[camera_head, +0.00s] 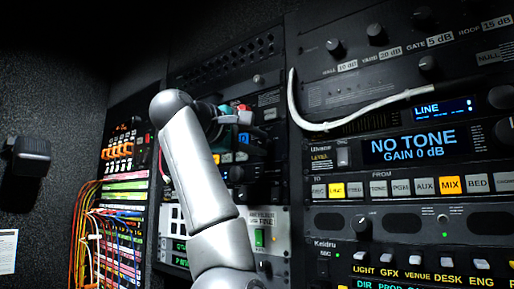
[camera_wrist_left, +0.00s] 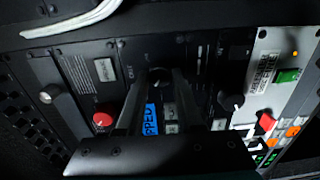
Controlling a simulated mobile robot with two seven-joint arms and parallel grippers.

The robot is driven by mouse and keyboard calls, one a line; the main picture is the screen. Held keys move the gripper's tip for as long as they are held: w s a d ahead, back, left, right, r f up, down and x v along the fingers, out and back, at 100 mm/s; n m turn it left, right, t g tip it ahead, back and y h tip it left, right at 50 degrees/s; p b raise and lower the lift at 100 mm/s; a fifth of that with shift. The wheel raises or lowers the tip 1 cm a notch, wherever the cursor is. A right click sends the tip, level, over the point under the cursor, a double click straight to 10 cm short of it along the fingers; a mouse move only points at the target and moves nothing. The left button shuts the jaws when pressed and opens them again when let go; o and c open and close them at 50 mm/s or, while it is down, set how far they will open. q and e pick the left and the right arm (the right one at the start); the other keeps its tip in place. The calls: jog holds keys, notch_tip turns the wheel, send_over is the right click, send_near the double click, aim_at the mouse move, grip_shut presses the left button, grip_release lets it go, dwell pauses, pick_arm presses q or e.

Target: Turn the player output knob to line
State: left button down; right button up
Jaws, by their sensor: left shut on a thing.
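My left arm reaches up to the middle rack, and its gripper (camera_head: 236,117) is at a panel there, mostly hidden behind my own wrist. In the left wrist view the two dark fingers of my left gripper (camera_wrist_left: 158,78) are shut on a dark round knob (camera_wrist_left: 159,73), beside a label that seems to read OUT. Its pointer mark is not visible. A small blue display (camera_wrist_left: 151,120) shows partly between the fingers; its text is too small and cut off to read surely. My right gripper is not in view.
A red button (camera_wrist_left: 103,119) and another dark knob (camera_wrist_left: 230,101) flank the fingers in the wrist view. In the head view a pale curved handle or cable (camera_head: 345,116) crosses the right rack, near a NO TONE display (camera_head: 415,147). Coloured patch cables (camera_head: 88,215) hang at left.

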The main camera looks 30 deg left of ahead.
pick_arm(q)
jog(key=m+b, duration=0.1)
jog(key=m, duration=0.4)
jog(key=shift+f, duration=0.1)
jog(key=m+b, duration=0.1)
jog(key=m, duration=0.3)
jog(key=shift+m+y, duration=0.3)
jog(key=shift+m, duration=0.1)
jog(key=m, duration=0.5)
jog(key=shift+f, duration=0.1)
jog(key=m, duration=0.5)
jog(key=shift+p, duration=0.4)
jog(key=c, duration=0.5)
grip_release()
jog(key=shift+c, duration=0.2)
